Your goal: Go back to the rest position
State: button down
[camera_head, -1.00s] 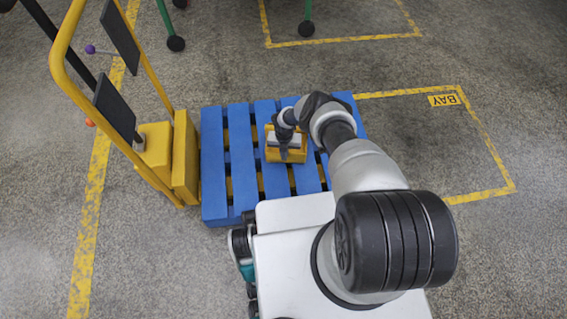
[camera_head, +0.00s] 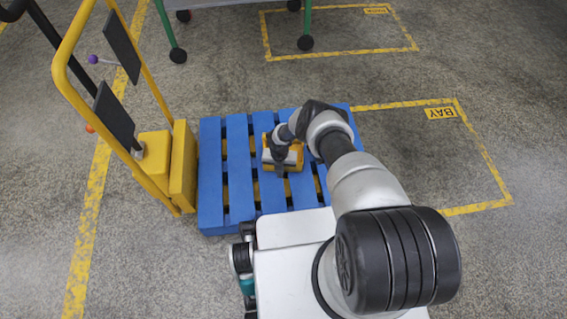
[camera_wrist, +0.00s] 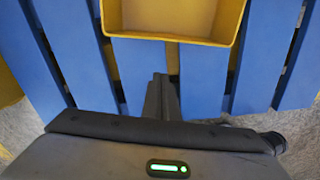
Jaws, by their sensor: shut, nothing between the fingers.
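My gripper (camera_wrist: 161,90) shows in the wrist view with its fingers together and nothing between them. It points down over the blue pallet (camera_wrist: 205,75), just on the near side of a yellow bin (camera_wrist: 172,39). In the head view my arm reaches forward and bends down over the pallet (camera_head: 210,180). The yellow bin (camera_head: 268,158) sits on the pallet, partly hidden behind my wrist. The fingertips are hard to make out in the head view.
A yellow-framed cart (camera_head: 183,165) with dark panels stands at the pallet's left edge. A green-legged stand (camera_head: 306,22) is at the back. A marked bay (camera_head: 440,113) on the right is clear floor.

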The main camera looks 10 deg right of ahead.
jog(key=w+d+r+m+t+p, duration=0.1)
jog(key=w+r+m, duration=0.2)
jog(key=r, duration=1.1)
jog(key=w+d+r+m+h+p, duration=0.1)
jog(key=w+r+m, duration=0.25)
jog(key=r, duration=1.15)
jog(key=w+d+r+m+t, duration=0.1)
jog(key=w+d+r+m, duration=0.2)
jog(key=r, duration=1.1)
jog(key=s+d+r+m+t, duration=0.1)
jog(key=s+r+m, duration=0.35)
jog(key=r, duration=0.55)
jog(key=s+d+r+m, duration=0.1)
jog(key=s+r+m, duration=0.4)
jog(key=r, duration=0.5)
jog(key=s+d+r+m+t, duration=0.1)
jog(key=s+r+m, duration=0.4)
jog(key=r, duration=0.6)
jog(key=s+a+r+m+t+y, duration=0.15)
jog(key=s+m, duration=0.35)
jog(key=s, duration=0.5)
jog(key=s+r+m+h, duration=0.1)
jog(key=s+r+m, duration=0.25)
jog(key=s, duration=0.65)
notch_tip(320, 180, up, 23)
jog(key=p, duration=2.4)
jog(key=shift+r+m, duration=0.2)
jog(key=shift+m, duration=0.15)
jog(key=shift+d+y, duration=0.1)
jog(key=shift+y, duration=0.15)
